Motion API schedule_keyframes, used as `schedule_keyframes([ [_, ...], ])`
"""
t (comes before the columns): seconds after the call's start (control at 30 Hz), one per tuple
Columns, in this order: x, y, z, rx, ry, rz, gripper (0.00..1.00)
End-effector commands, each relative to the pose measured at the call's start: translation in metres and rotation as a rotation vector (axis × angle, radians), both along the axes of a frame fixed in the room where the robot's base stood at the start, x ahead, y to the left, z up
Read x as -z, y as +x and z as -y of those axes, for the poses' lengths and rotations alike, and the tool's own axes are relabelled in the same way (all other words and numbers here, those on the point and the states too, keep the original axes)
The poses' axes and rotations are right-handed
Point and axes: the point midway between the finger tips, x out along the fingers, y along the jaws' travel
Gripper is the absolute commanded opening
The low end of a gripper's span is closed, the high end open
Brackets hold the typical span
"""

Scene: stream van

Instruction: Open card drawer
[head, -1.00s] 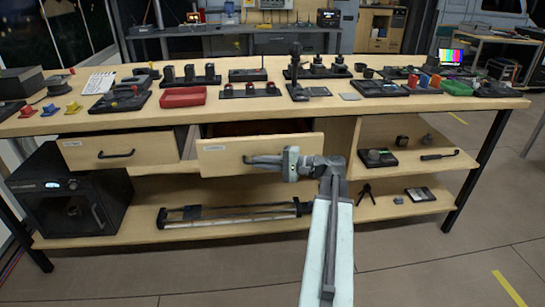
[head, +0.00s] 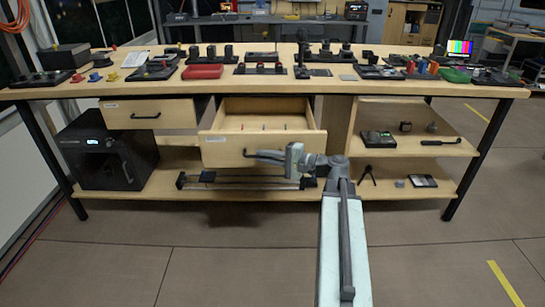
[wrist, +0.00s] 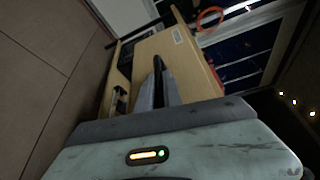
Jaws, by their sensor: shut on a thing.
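The pulled-out drawer (head: 222,151) is in the middle of the bench in the head view, with a pale wooden front, a small label and a dark bar handle. Its inside shows dividers and a few small reddish marks. My gripper (head: 262,155) is shut on the drawer's handle (head: 250,153). In the wrist view my gripper (wrist: 160,88) reaches to the drawer front (wrist: 178,62), which fills the middle of that view.
The bench top (head: 340,83) carries many small devices and a red tray (head: 203,72). A black box-like machine (head: 105,150) stands on the lower left shelf. Open shelves (head: 415,150) with small items are at the right. The floor in front is clear.

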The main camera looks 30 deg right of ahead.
Motion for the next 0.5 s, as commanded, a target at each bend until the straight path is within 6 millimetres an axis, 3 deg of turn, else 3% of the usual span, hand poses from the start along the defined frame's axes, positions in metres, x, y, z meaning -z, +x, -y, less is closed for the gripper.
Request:
schedule_keyframes([
  [0.37,-0.0011,0.0019,-0.0097,-0.017,0.005,0.001,0.00],
  [0.4,-0.0011,0.0019,-0.0098,-0.017,0.005,0.001,0.14],
  [0.47,-0.0011,0.0017,-0.0096,-0.017,0.005,0.001,0.30],
  [0.5,-0.0010,0.0017,-0.0092,-0.016,0.004,0.002,0.33],
])
